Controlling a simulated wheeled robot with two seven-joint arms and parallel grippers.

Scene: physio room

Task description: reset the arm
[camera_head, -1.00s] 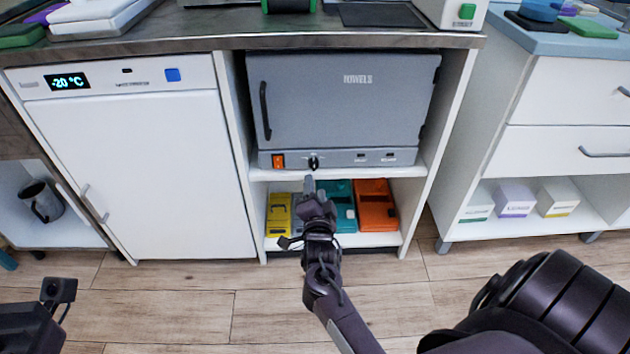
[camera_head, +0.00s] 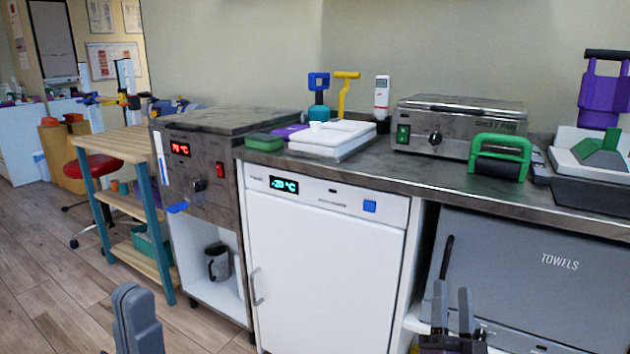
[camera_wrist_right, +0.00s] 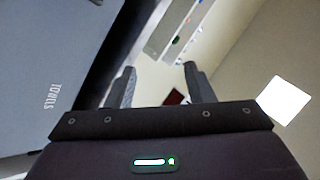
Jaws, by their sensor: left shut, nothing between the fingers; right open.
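My left gripper (camera_head: 138,318) stands at the bottom left of the head view, fingers upright and together, with nothing between them. My right gripper (camera_head: 452,308) is at the bottom right of the head view, in front of the grey TOWELS cabinet (camera_head: 560,285). Its two fingers point up and are apart, with nothing held. In the right wrist view, the fingers of the right gripper (camera_wrist_right: 160,82) are spread and empty. The grey TOWELS cabinet also shows at the left of that view (camera_wrist_right: 40,60). The cabinet's lower front is partly hidden by the right gripper.
A white freezer (camera_head: 325,270) reading -20 °C stands beside the towel cabinet. The counter (camera_head: 400,165) above carries a steel heater (camera_head: 455,125) and a green-handled item (camera_head: 500,155). A unit with a red display (camera_head: 200,165) and a wooden shelf (camera_head: 120,145) stand left. Floor is open at left.

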